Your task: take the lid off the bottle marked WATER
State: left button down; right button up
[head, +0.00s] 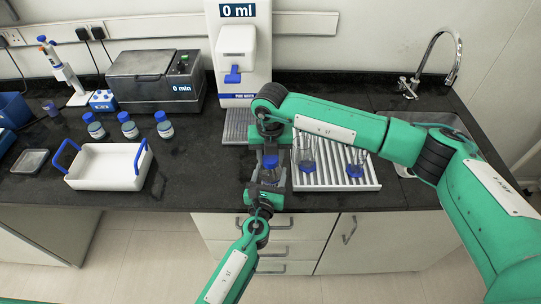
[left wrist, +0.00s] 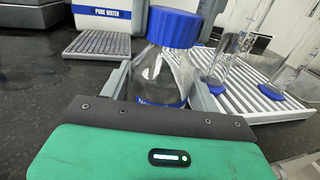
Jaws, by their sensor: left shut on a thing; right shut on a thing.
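A clear glass bottle (head: 271,176) with a blue lid (head: 270,161) stands upright between my two grippers at the counter's front. The bottle (left wrist: 162,75) and its lid (left wrist: 173,28) also show in the left wrist view. My left gripper (head: 268,186) is shut on the bottle's body from the front. My right gripper (head: 270,148) comes from above and is shut on the lid, its fingers at the lid's sides. The lid sits on the bottle's neck. The bottle's label is mostly hidden and I cannot read it.
Several blue-lidded bottles, including one (head: 164,125), stand at the left behind a white tray (head: 105,164) with blue handles. A ribbed white drying rack (head: 340,180) with glass cylinders is close on the right. A water dispenser (head: 238,60) stands behind.

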aim_at(270, 158)
jog(key=n, duration=0.8)
jog(key=shift+n, duration=0.4)
jog(key=n, duration=0.7)
jog(key=shift+r, duration=0.25)
jog(key=shift+r, duration=0.9)
jog(key=shift+r, duration=0.1)
jog(key=shift+r, duration=1.95)
pick_arm(q)
jog(key=shift+c, duration=1.4)
grip_release()
